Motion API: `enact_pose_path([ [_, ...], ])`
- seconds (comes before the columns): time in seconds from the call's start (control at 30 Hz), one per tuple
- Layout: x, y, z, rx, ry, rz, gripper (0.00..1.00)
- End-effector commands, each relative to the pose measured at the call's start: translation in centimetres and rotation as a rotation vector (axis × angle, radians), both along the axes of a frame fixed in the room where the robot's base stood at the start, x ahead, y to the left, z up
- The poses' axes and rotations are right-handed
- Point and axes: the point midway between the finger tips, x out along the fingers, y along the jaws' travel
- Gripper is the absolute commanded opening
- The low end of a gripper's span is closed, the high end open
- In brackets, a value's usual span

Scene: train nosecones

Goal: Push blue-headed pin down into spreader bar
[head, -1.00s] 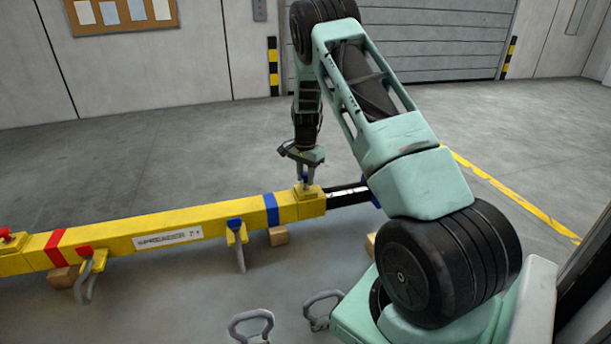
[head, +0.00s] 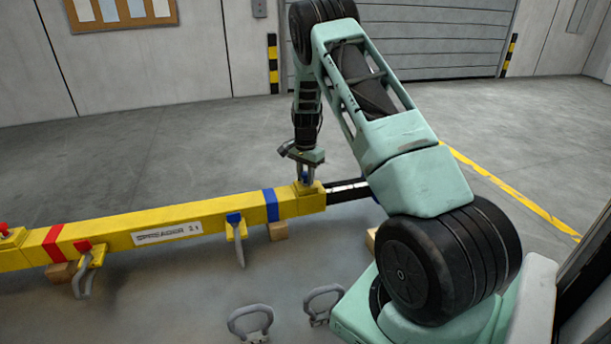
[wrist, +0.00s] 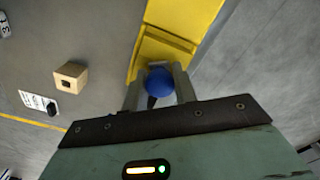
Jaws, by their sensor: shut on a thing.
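The yellow spreader bar (head: 110,247) lies across the left and middle of the head view, with a red band and a blue band. My gripper (head: 305,178) points down at the bar's right end, just beyond the blue band. In the wrist view the blue-headed pin (wrist: 159,81) shows as a round blue head between the two fingers of my gripper (wrist: 160,88), which are shut on it. The yellow bar (wrist: 176,30) is right behind it. The pin's shaft and how deep it sits are hidden.
Blue (head: 234,218) and red (head: 83,246) heads show on the bar's side lugs, with grey shackles below. Two loose grey shackles (head: 250,322) lie on the floor in front. Wooden blocks (head: 278,231) sit under the bar. Open floor lies behind it.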

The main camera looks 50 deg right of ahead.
Motion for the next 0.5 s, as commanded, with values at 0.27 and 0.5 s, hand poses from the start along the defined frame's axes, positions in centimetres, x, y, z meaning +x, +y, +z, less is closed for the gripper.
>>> enact_pose_path([
  [0.27,0.01,-0.01,-0.08,0.0,0.0,0.0,0.0],
  [0.5,0.01,-0.01,-0.07,0.0,0.0,0.0,0.53],
])
